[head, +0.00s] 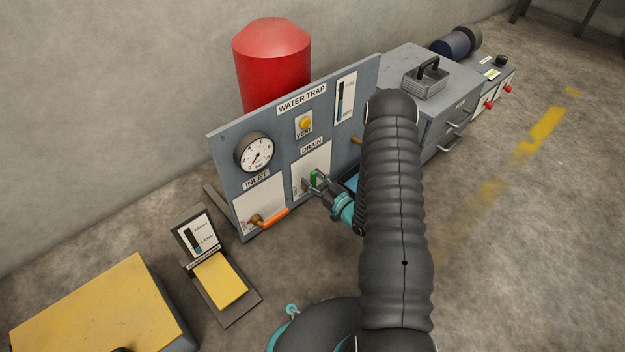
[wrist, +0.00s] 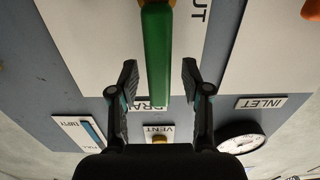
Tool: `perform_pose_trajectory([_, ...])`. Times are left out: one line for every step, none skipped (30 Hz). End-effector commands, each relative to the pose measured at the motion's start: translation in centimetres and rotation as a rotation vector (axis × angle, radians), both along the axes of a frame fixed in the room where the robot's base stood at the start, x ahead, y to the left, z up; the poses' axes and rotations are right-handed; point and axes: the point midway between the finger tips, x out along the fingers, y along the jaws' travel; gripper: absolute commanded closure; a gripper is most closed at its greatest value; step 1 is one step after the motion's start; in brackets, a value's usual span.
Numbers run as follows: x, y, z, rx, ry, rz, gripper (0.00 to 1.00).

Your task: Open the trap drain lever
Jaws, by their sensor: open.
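The green drain lever (wrist: 156,55) hangs from a brass fitting (wrist: 146,3) at the top edge of the wrist view, whose picture is upside down. Its free end points toward the partly hidden DRAIN label (wrist: 148,103). My gripper (wrist: 159,75) is open, with one finger on each side of the lever and a visible gap on both sides. In the head view the lever (head: 314,178) shows small and upright on the white drain plate, partly covered by my gripper (head: 311,184).
The orange inlet handle (head: 273,219) is left of the drain plate. The yellow vent knob (head: 305,123) and round gauge (head: 255,153) are higher on the panel (head: 222,148). A yellow pedal (head: 219,281) stands on the floor, front left. Grey cabinets (head: 398,65) stand right.

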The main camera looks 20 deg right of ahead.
Motion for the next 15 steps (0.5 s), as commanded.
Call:
perform_pose_trajectory([-0.4,-0.2,0.0,0.001,0.001,-0.002,0.52])
perform_pose_trajectory([-0.7,-0.4,0.0,0.001,0.002,-0.002,0.52])
perform_pose_trajectory([-1.2,-0.6,0.0,0.001,0.003,-0.003,0.52])
perform_pose_trajectory([-1.7,-0.8,0.0,0.000,0.002,-0.003,0.52])
perform_pose_trajectory([-2.1,-1.0,0.0,0.001,0.004,-0.003,0.52])
perform_pose_trajectory([-2.9,-1.3,0.0,0.002,0.004,-0.004,0.52])
perform_pose_trajectory([-3.4,-1.6,-0.1,0.002,0.003,-0.003,0.52])
perform_pose_trajectory([-4.0,-1.9,-0.1,0.001,0.003,-0.003,0.52])
perform_pose_trajectory([-4.8,-2.2,-0.1,0.002,0.004,-0.003,0.52])
perform_pose_trajectory([-5.3,-2.4,-0.1,0.002,0.004,-0.003,0.52])
perform_pose_trajectory([-5.9,-2.7,-0.1,0.001,0.004,-0.002,0.52])
perform_pose_trajectory([-6.6,-3.0,-0.1,0.002,0.005,-0.002,0.52])
perform_pose_trajectory([-7.1,-3.2,-0.1,0.001,0.004,-0.001,0.52])
perform_pose_trajectory([-7.6,-3.4,-0.1,0.001,0.003,-0.002,0.52])
perform_pose_trajectory([-8.2,-3.6,0.0,0.002,0.002,-0.001,0.52])
